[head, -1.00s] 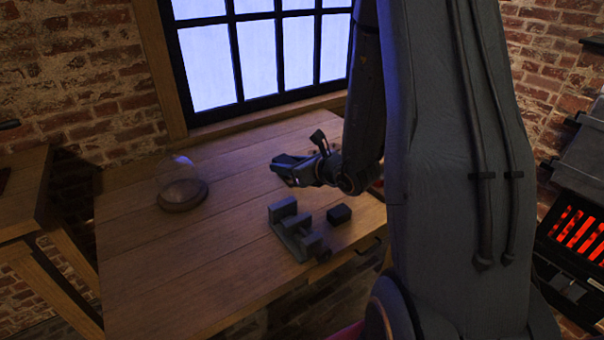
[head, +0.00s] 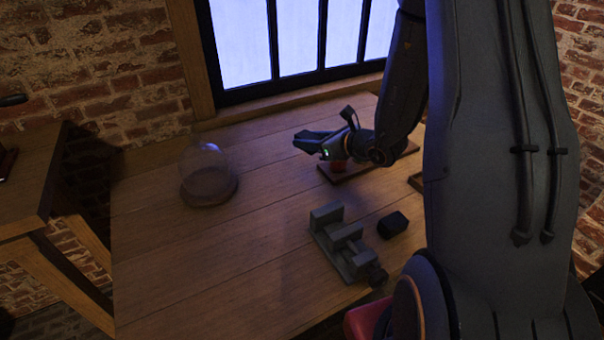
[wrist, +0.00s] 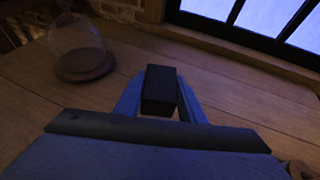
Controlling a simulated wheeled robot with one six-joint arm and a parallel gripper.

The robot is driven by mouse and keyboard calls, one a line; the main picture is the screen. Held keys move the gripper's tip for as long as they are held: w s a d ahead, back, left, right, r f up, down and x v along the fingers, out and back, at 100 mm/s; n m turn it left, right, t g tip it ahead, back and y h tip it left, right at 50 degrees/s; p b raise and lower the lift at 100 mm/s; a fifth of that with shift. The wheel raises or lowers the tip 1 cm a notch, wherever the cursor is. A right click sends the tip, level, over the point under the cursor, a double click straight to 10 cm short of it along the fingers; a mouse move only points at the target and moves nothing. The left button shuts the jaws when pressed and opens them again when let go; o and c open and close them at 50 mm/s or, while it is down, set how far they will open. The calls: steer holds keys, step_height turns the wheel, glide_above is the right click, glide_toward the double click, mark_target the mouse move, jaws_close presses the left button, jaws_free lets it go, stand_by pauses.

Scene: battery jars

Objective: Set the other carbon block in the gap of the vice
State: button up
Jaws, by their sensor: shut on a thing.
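A dark carbon block (wrist: 159,92) is between the fingers of my gripper (wrist: 158,100) in the wrist view. My gripper (head: 308,138) is shut on it, above the back of the table in the head view; the block is hard to make out there. The grey vice (head: 337,250) sits at the table's front right, below my gripper in the picture. The gap between its upright jaws looks empty. A second dark block (head: 392,224) lies on the table just right of the vice, apart from it.
A glass dome on a round wooden base (head: 208,188) stands left; it also shows in the wrist view (wrist: 84,64). A low wooden tray (head: 375,166) with a red thing (head: 338,165) lies behind the vice. The table (head: 210,260) is clear left of the vice.

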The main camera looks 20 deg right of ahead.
steer(key=f, duration=0.1)
steer(key=w+a+f, duration=0.1)
steer(key=a+f+n+b, duration=0.1)
steer(key=shift+w+g+y, duration=0.25)
steer(key=shift+g+y, duration=0.15)
glide_above(300, 179)
step_height(300, 179, down, 4)
steer(key=shift+f+p, duration=0.15)
steer(key=shift+p, duration=0.3)
steer(key=shift+f+p, duration=0.4)
steer(key=shift+f, duration=2.3)
steer(key=shift+f, duration=0.15)
steer(key=o, duration=1.2)
